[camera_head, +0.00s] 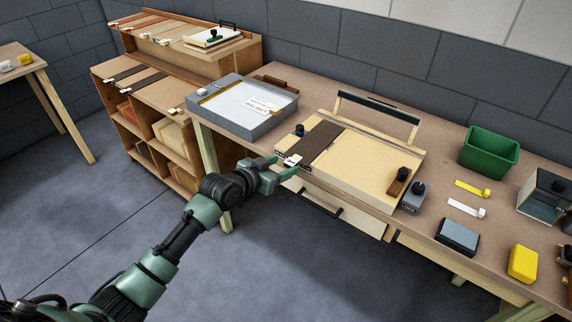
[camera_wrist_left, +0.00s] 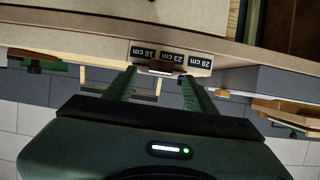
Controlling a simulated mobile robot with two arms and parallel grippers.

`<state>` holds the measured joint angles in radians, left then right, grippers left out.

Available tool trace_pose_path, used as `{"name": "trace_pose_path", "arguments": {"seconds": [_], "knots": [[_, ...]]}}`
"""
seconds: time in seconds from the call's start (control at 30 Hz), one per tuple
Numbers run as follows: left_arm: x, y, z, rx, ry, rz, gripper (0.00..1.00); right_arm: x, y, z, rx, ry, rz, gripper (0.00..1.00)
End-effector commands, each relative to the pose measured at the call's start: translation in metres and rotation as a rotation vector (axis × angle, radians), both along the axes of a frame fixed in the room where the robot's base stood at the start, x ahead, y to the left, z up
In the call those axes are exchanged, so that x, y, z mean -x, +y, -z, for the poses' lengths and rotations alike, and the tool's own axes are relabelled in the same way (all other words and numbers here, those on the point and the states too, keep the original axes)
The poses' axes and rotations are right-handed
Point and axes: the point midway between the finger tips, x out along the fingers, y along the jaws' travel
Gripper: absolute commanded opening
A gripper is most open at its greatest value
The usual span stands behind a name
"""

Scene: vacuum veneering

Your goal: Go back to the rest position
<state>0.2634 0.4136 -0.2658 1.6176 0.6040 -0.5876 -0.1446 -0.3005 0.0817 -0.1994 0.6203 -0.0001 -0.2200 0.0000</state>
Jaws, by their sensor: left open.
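My left gripper (camera_head: 284,168) is open at the front edge of the workbench, in front of a pale board (camera_head: 350,165). A dark brown veneer strip (camera_head: 315,143) lies across the left part of that board. A small white tag (camera_head: 292,160) lies at the strip's near end, close to the fingertips. In the left wrist view the two fingers (camera_wrist_left: 158,74) are apart, below upside-down labels (camera_wrist_left: 171,57) reading 18, 23 and 28 cm. I cannot tell whether a fingertip touches the tag or board edge. My right gripper is not in view.
A grey tray marked walnut (camera_head: 233,126) stands left of the board. A shelf unit (camera_head: 150,125) with veneer strips is further left. A green bin (camera_head: 489,152), a dark block (camera_head: 457,236) and a yellow block (camera_head: 522,263) are on the right. The floor in front is clear.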

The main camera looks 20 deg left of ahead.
Motion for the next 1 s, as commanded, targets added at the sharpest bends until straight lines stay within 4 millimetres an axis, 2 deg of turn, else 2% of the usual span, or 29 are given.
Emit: {"name": "trace_pose_path", "arguments": {"seconds": [0.1, 0.3, 0.63, 0.73, 0.77, 0.87, 0.97, 1.0], "knots": [[0.018, 0.007, -0.007, -0.003, -0.001, 0.000, 0.55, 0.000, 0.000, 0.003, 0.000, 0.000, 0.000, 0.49], [0.037, 0.014, -0.016, -0.001, 0.000, -0.001, 0.55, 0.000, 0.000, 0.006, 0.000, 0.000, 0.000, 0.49], [0.041, 0.015, -0.018, 0.000, 0.001, 0.000, 0.55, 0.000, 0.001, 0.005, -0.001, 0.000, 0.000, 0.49], [0.042, 0.017, -0.011, -0.001, 0.010, -0.007, 0.55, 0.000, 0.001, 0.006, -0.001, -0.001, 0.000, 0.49], [0.042, 0.018, -0.005, -0.001, 0.019, -0.012, 0.55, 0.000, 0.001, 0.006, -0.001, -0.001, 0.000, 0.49], [0.046, 0.028, 0.034, -0.008, 0.071, -0.049, 0.55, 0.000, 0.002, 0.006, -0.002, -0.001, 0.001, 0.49], [0.060, 0.043, 0.097, -0.023, 0.159, -0.103, 0.55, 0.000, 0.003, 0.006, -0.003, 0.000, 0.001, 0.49], [0.069, 0.048, 0.126, -0.033, 0.198, -0.126, 0.55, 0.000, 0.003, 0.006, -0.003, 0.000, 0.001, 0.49]]}}
